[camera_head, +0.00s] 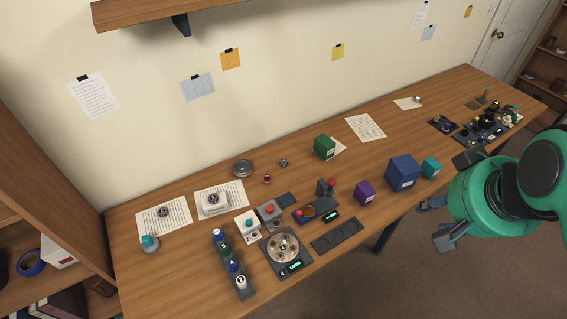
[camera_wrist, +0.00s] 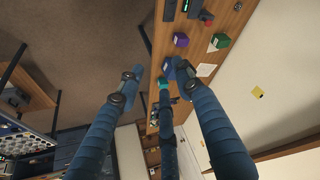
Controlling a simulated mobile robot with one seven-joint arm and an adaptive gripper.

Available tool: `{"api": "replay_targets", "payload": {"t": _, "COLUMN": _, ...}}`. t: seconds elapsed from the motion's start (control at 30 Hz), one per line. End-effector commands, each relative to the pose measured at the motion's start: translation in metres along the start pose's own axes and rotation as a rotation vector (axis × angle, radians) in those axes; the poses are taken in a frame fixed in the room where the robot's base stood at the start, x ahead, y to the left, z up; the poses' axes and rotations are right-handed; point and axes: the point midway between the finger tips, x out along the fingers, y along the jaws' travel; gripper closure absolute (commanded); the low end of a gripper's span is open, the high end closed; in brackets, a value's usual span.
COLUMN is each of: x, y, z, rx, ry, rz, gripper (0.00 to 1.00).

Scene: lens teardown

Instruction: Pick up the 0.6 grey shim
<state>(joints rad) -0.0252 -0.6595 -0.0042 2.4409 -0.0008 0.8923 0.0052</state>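I cannot make out the 0.6 grey shim; the small parts are too small to tell apart. A round dial-like tray (camera_head: 284,247) with several small round pieces sits on a dark base near the table's front edge. A dark strip with round recesses (camera_head: 337,236) lies to its right. My gripper (camera_head: 446,201) is at the right, beyond the table's front edge, far from these parts. In the wrist view its three blue fingers (camera_wrist: 160,78) are spread wide with nothing between them.
The wooden table (camera_head: 400,128) runs along the wall. A blue box (camera_head: 403,172), a teal box (camera_head: 431,167) and a purple box (camera_head: 364,192) stand near the front edge, close to my gripper. A green box (camera_head: 324,147) stands further back. Dark trays with parts (camera_head: 487,128) fill the far right end.

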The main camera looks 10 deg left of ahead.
Motion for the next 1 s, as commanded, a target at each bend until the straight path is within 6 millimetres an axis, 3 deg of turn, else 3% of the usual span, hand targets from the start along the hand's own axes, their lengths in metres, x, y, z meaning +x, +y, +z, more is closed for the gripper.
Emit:
{"api": "replay_targets", "payload": {"t": 0.47, "x": 0.025, "y": -0.033, "z": -0.107, "rx": -0.055, "ry": -0.061, "rz": -0.030, "gripper": 0.64}}
{"api": "replay_targets", "payload": {"t": 1.0, "x": 0.092, "y": -0.091, "z": -0.214, "rx": -0.118, "ry": -0.126, "rz": -0.057, "gripper": 0.64}}
